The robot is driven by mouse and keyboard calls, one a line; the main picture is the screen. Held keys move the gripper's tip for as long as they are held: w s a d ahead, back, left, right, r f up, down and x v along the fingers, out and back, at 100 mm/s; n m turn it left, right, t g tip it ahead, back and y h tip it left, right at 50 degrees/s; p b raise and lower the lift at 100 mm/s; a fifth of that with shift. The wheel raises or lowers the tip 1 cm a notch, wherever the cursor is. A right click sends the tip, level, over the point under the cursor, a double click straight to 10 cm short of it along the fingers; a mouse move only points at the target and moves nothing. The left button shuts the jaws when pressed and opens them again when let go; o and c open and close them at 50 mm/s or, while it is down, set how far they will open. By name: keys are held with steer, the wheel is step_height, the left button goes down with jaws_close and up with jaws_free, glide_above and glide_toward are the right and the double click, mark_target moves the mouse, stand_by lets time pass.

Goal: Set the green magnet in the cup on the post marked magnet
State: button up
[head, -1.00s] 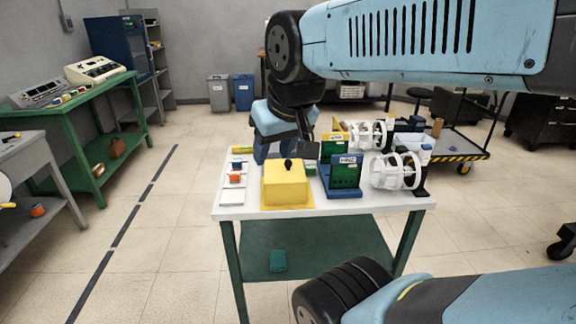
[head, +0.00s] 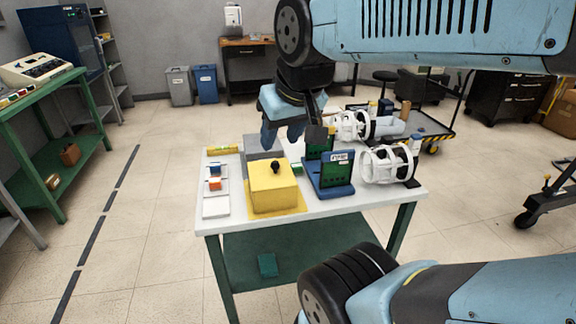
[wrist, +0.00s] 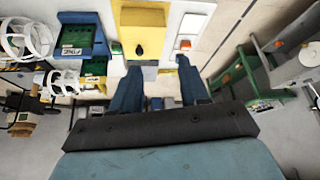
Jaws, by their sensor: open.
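My gripper (head: 281,134) is open and empty above the back of the white table (head: 216,225), behind the yellow box (head: 274,188) with the black knob. In the wrist view its blue fingers (wrist: 158,76) stand apart with the yellow box beyond them. A small green block (wrist: 115,48), possibly the green magnet, lies between the yellow box and a blue stand; in the head view it is mostly hidden by the box. Two blue stands with green panels, one nearer (head: 330,175), stand to the right; their labels are too small to read surely. I cannot make out a post marked magnet.
White ring-shaped coil frames (head: 388,164) stand at the table's right. A white tray (head: 216,207) with blue and orange blocks lies at the left. A green bench (head: 28,100) stands far left; floor between is clear.

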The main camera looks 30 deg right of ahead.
steer(key=m+g, duration=0.3)
steer(key=g, duration=0.1)
glide_above(297, 165)
steer(key=s, duration=0.2)
steer(key=f, duration=2.2)
steer(key=shift+w+a, duration=0.25)
steer(key=shift+w+d+f, duration=0.1)
steer(key=shift+w+f, duration=0.15)
steer(key=shift+f, duration=0.6)
steer(key=shift+w+f, duration=0.2)
steer(key=shift+f, duration=0.65)
steer(key=shift+w+d+f, duration=0.1)
steer(key=shift+w+f, duration=0.15)
steer(key=shift+f, duration=0.6)
steer(key=shift+c, duration=0.3)
jaws_close()
